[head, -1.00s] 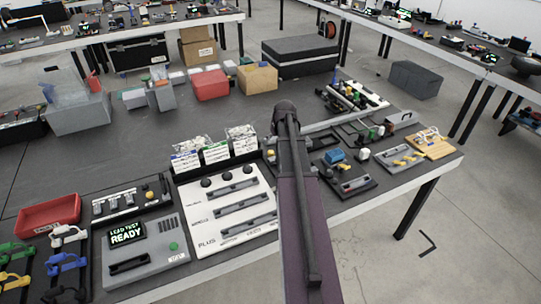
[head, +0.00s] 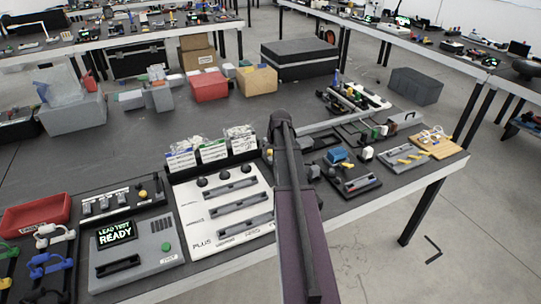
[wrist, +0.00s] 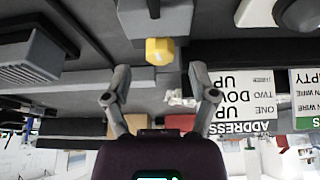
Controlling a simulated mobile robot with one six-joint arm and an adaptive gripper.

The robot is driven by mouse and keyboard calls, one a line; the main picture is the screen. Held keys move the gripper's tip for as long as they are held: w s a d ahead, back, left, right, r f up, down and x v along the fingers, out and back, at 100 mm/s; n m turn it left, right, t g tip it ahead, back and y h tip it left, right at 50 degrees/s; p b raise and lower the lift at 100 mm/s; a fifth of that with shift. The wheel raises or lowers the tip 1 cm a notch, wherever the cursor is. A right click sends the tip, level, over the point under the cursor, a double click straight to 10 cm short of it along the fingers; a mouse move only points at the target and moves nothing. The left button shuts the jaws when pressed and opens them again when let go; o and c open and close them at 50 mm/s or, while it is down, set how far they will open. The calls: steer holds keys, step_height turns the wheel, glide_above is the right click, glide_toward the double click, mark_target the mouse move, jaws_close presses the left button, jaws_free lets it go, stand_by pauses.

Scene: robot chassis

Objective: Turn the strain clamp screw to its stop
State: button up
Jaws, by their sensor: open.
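A yellow hexagonal screw head (wrist: 160,51) shows in the wrist view, at the end of a grey block. I take it for the strain clamp screw. My gripper (wrist: 160,97) is open and empty, its two fingers spread wide. The screw lies between the finger lines in the picture but beyond the tips, and neither finger touches it. In the head view a small yellow spot (head: 269,154) beside my arm, right of the labelled bins, looks like the same screw. My gripper cannot be made out there.
The wrist view looks upside down; an address sign (wrist: 251,105) stands beside the right finger. In the head view, labelled bins (head: 214,151) stand behind a white slotted board (head: 203,240). A panel reading READY (head: 160,250) and a red tray (head: 30,217) are at left. The bench's middle-left is bare.

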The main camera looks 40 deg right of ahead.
steer(key=shift+b+x, duration=0.9)
steer(key=shift+x, duration=0.4)
jaws_close()
